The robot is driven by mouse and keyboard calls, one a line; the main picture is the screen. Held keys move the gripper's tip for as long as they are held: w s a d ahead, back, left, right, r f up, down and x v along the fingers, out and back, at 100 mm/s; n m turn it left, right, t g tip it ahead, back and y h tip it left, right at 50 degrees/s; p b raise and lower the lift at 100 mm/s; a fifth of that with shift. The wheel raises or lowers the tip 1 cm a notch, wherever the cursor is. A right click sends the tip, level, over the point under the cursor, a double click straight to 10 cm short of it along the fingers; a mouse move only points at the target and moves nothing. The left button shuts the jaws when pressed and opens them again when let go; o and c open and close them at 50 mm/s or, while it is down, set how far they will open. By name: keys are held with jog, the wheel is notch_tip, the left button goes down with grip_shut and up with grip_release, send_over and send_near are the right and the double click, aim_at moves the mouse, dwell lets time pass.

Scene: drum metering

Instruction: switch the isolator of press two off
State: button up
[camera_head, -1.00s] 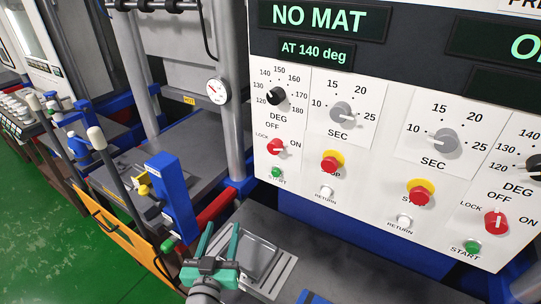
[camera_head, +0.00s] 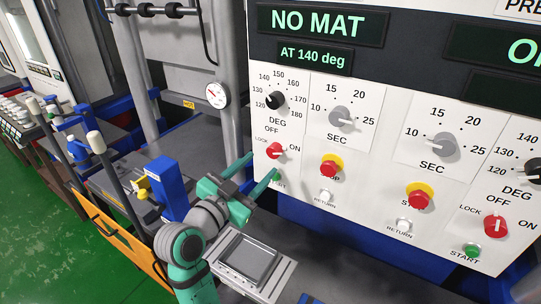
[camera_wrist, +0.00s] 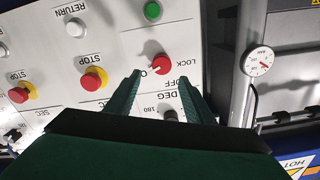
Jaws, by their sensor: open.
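A red isolator knob (camera_head: 275,151) with OFF, LOCK and ON marks is on the left of the white panel. It also shows in the wrist view (camera_wrist: 162,64); its white pointer is turned toward ON. A second red isolator knob (camera_head: 495,224) is at the right, its pointer upright toward OFF. I cannot tell from the labels which is press two's. My gripper (camera_head: 264,164) is open and empty, its fingers pointing at the panel just below the left knob. In the wrist view the fingertips (camera_wrist: 160,76) straddle the knob's line; contact does not show.
A green start button (camera_head: 277,176) is just below the left knob, close to a finger. A black temperature dial (camera_head: 274,101) is above it. Red stop buttons (camera_head: 330,169) on yellow and white return buttons (camera_head: 325,196) are to the right. A blue post (camera_head: 168,186) stands left of my arm.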

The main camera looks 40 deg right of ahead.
aim_at(272, 152)
jog(key=x, duration=0.6)
jog(key=shift+w+d, duration=0.3)
jog(key=shift+c, duration=0.2)
jog(key=c, duration=1)
